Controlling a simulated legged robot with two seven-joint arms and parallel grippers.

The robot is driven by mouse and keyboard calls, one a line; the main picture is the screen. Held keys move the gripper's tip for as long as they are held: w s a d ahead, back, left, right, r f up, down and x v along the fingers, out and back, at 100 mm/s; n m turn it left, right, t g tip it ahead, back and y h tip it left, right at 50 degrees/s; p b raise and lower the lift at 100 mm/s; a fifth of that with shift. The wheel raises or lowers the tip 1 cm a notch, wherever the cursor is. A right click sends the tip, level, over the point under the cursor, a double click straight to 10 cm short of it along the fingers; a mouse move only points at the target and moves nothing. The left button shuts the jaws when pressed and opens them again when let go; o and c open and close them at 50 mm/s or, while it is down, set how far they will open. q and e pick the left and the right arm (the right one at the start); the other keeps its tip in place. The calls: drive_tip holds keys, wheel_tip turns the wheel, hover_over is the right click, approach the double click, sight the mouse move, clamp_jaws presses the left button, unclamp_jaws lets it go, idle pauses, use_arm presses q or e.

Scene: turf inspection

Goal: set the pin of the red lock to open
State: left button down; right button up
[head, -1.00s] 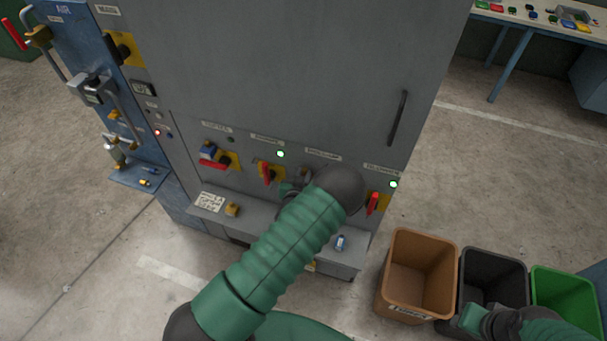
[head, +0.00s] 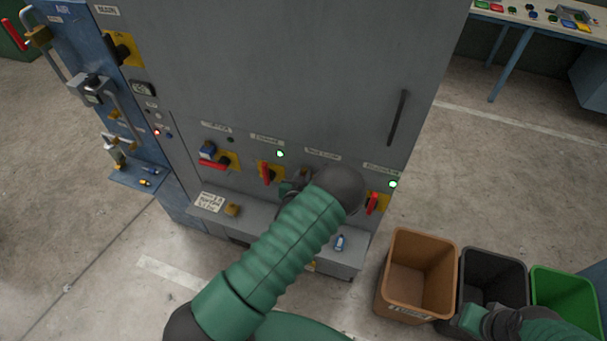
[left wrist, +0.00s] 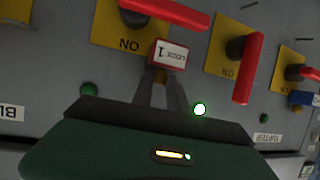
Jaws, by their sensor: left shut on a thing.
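The red lock (left wrist: 171,54) shows in the left wrist view, with a white label facing the camera. My left gripper (left wrist: 160,88) has its fingers closed at the lock's lower end, where a small brass-coloured part shows. The lock is beside a red handle (left wrist: 178,10) on a yellow plate marked ON. Whether it hangs on that plate, and the setting of its pin, I cannot tell. In the head view my left gripper (head: 290,188) is mostly behind my dark wrist, and the lock is hidden. My right gripper (head: 468,321) is at the lower right; its jaws are unclear.
The grey cabinet (head: 270,70) carries other red switch handles, one with a blue lock (head: 208,150). A ledge below holds a brass padlock (head: 232,210) and a small blue item (head: 340,243). Brown (head: 398,250), black (head: 478,262) and green (head: 548,285) bins stand right.

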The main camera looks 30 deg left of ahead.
use_arm(q)
drive_tip(key=shift+w, duration=0.1)
wheel_tip(320, 180, up, 2)
drive_tip(key=c, duration=1.3)
unclamp_jaws()
drive_tip(key=shift+d, duration=0.1)
drive_tip(key=shift+s, duration=0.3)
drive_tip(key=p+v, duration=0.2)
drive_tip(key=v, duration=1.4)
drive_tip(key=shift+s+d, duration=0.1)
